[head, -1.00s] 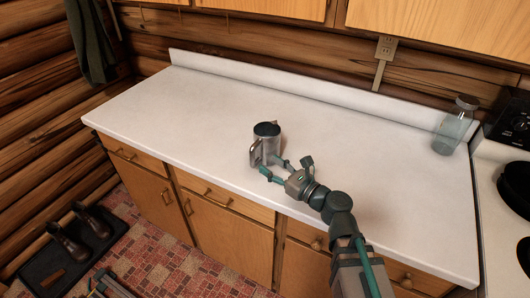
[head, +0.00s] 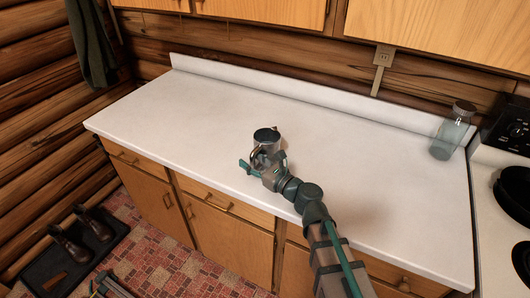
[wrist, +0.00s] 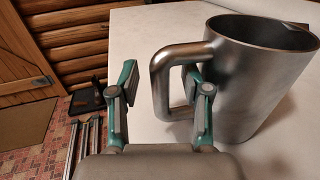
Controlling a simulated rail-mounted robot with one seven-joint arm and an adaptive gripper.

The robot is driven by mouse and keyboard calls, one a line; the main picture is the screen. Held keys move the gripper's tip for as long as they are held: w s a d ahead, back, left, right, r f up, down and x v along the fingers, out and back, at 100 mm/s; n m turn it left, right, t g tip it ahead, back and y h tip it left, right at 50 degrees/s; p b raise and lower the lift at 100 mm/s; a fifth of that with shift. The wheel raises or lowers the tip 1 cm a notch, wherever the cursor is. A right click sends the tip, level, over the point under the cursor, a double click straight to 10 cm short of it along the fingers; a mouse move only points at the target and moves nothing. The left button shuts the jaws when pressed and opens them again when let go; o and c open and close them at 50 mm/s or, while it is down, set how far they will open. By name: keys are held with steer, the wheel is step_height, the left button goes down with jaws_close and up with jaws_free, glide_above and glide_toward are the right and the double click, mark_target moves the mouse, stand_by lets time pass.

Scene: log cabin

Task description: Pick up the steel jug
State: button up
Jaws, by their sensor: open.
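The steel jug (head: 266,136) stands upright on the white counter, near its front edge. In the wrist view the jug (wrist: 250,85) fills the right side, with its handle (wrist: 160,78) turned to the left. My gripper (head: 264,162) is in front of the jug and partly hides its lower part in the head view. In the wrist view my gripper (wrist: 161,75) is open, with one finger left of the handle and the other at the handle's loop beside the body. The handle lies between the fingers. Whether either finger touches it, I cannot tell.
The white counter (head: 190,110) is otherwise mostly clear. A glass bottle (head: 452,132) stands at its right end, near the stove (head: 500,210). A raised backsplash runs along the rear. Wooden drawers and cupboards are below the front edge.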

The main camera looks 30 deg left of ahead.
jaws_close()
steer(key=shift+r, duration=0.2)
stand_by(0.5)
steer(key=shift+r, duration=1.2)
steer(key=s+d+r+b, duration=0.3)
steer(key=s+d+r, duration=0.1)
steer(key=d+r, duration=0.2)
steer(key=shift+r, duration=0.45)
steer(key=shift+d+b, duration=0.1)
steer(key=shift+b, duration=0.5)
steer(key=b, duration=0.5)
steer(key=shift+s+d+r, duration=0.2)
steer(key=shift+d+r, duration=0.1)
